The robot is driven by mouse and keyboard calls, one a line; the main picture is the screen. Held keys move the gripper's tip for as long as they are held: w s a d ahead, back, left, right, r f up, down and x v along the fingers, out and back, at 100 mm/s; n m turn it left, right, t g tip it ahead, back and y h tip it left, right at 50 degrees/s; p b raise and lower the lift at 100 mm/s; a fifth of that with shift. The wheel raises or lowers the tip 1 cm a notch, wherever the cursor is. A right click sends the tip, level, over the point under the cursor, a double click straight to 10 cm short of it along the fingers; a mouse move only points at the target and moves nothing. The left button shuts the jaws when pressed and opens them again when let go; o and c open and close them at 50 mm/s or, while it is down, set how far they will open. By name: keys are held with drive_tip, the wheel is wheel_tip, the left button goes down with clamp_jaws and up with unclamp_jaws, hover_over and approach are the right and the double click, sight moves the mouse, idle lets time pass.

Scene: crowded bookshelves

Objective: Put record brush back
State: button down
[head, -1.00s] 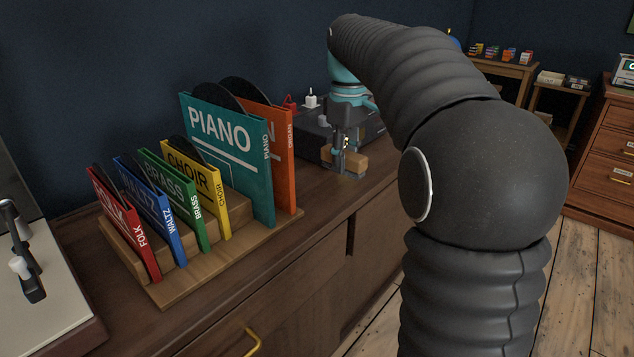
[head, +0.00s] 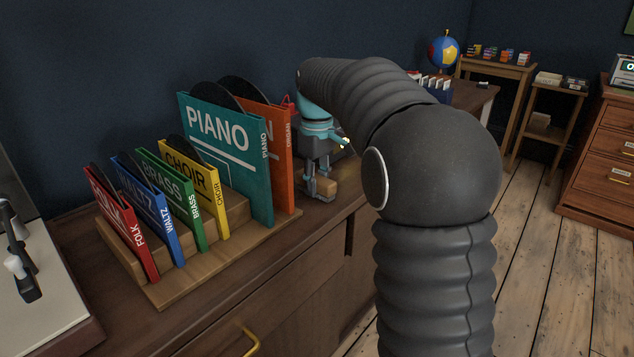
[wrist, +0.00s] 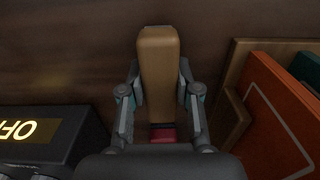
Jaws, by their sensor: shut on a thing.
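The record brush (head: 326,186) has a light wooden, block-shaped body. My gripper (head: 318,190) is shut on it, low by the dark wooden cabinet top, just right of the orange record sleeve. I cannot tell whether the brush touches the cabinet top. In the wrist view the brush (wrist: 158,70) stands between the two fingers of my gripper (wrist: 158,98). A small red patch (wrist: 163,134) shows at its near end; I cannot tell what it belongs to.
The wooden record rack (head: 205,278) holds upright sleeves, with PIANO (head: 228,165) and the orange one (head: 276,150) nearest my gripper. In the wrist view its edge (wrist: 234,80) lies right of my gripper; a black box marked OFF (wrist: 45,135) lies left. A turntable (head: 40,310) stands front left.

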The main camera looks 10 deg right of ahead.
sight(317, 177)
drive_tip(key=shift+f, duration=0.1)
drive_tip(key=c, duration=0.8)
unclamp_jaws()
wheel_tip(317, 177, up, 12)
drive_tip(key=p, duration=0.2)
drive_tip(key=s+m+t, duration=0.2)
drive_tip(key=s, duration=0.7)
drive_tip(key=s+f+m+t, duration=0.1)
drive_tip(key=s+f, duration=0.3)
drive_tip(key=s, duration=0.3)
drive_tip(key=s+f+m+t, duration=0.1)
drive_tip(key=s+f+m, duration=0.1)
drive_tip(key=s+f, duration=0.3)
drive_tip(key=s+f+m+t, duration=0.1)
drive_tip(key=s+f+m, duration=0.1)
drive_tip(key=s+f, duration=0.3)
drive_tip(key=shift+s+t, duration=0.3)
drive_tip(key=shift+s, duration=1.85)
